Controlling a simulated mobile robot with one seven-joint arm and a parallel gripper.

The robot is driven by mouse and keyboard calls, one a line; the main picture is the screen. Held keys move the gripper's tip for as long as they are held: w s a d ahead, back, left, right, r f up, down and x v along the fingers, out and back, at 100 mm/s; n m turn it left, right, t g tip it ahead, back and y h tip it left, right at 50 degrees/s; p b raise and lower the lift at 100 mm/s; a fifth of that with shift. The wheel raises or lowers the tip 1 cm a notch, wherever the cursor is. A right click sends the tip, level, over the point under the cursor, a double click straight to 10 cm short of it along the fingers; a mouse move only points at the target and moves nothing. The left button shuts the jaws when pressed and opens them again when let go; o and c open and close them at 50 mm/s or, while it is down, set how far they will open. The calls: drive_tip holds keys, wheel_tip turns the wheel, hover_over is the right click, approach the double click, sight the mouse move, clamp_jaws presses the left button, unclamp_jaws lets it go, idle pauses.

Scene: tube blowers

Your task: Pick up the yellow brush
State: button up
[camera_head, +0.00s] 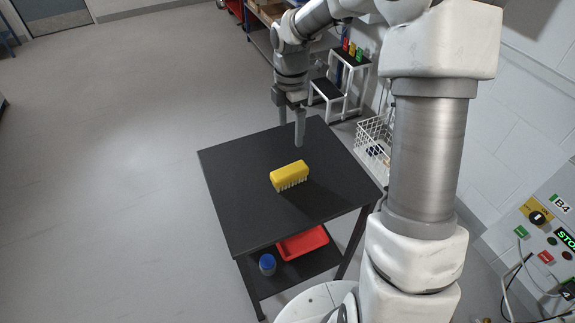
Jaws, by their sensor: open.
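The yellow brush (289,174) lies on the black table top (240,215), a little right of its middle. Its pale bristles show along the lower side, facing down. My gripper (290,130) hangs pointing down over the far part of the table, above and beyond the brush. Its two fingers are apart with nothing between them. The gripper is clear of the brush.
A red tray (302,244) and a blue-capped container (267,263) stand on the table's lower shelf. A white wire basket (374,145) and a step stool (340,85) are beyond the table at right. Floor is free at left.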

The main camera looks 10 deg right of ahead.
drive_tip(key=b, duration=0.1)
approach(289, 170)
drive_tip(key=f, duration=0.6)
drive_tip(key=shift+w+d, duration=0.15)
drive_tip(key=shift+w, duration=0.1)
drive_tip(key=shift+s+f+b, duration=0.15)
drive_tip(key=shift+f+b, duration=0.05)
drive_tip(key=shift+f, duration=1.2)
drive_tip(key=shift+s+f+b, duration=0.15)
drive_tip(key=shift+f+b, duration=0.05)
drive_tip(key=shift+f, duration=1.15)
drive_tip(key=shift+c, duration=0.3)
clamp_jaws()
